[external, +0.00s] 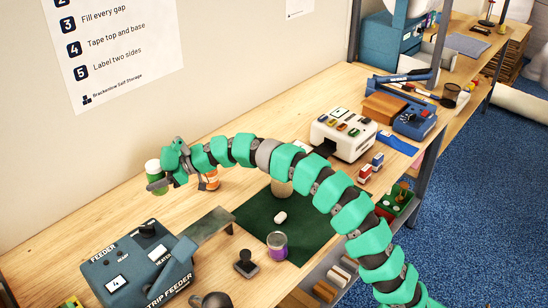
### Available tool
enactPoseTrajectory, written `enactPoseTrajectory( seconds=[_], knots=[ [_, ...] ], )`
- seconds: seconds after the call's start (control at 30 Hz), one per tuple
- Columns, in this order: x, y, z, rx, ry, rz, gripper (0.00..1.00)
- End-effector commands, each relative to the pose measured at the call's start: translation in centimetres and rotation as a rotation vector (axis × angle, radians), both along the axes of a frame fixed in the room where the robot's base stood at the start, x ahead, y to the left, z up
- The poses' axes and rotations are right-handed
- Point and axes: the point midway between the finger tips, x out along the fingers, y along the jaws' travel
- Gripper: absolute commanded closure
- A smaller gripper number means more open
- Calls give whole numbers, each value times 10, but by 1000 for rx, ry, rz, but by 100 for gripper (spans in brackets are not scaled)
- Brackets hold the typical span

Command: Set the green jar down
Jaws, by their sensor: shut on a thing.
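The green jar (155,170) has a white lid and shows at the left end of my arm in the external view. My gripper (157,181) is shut on it, near the wall side of the wooden bench. The jar appears upright. Part of it is hidden by the gripper, and I cannot tell how far its base is from the bench top.
An orange container (211,180) stands behind my wrist. A dark green mat (250,215) holds a purple-banded jar (277,244) and a small white object (280,217). The strip feeder (140,268) is at front left. Bare bench (110,212) lies left of the gripper.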

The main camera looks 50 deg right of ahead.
Motion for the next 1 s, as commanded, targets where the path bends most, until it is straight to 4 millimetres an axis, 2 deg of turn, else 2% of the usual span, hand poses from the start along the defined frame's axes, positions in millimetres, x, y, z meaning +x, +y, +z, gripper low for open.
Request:
enactPoseTrajectory(
  seconds=[0.2, 0.5, 0.77, 1.0],
  knots=[
    [-12, 14, -7, 1, 1, 76, 76],
    [-13, 15, -55, 2, 2, 80, 76],
    [-13, 14, -73, 2, 0, 79, 76],
    [-13, 14, -100, 2, 0, 79, 76]
  ],
)
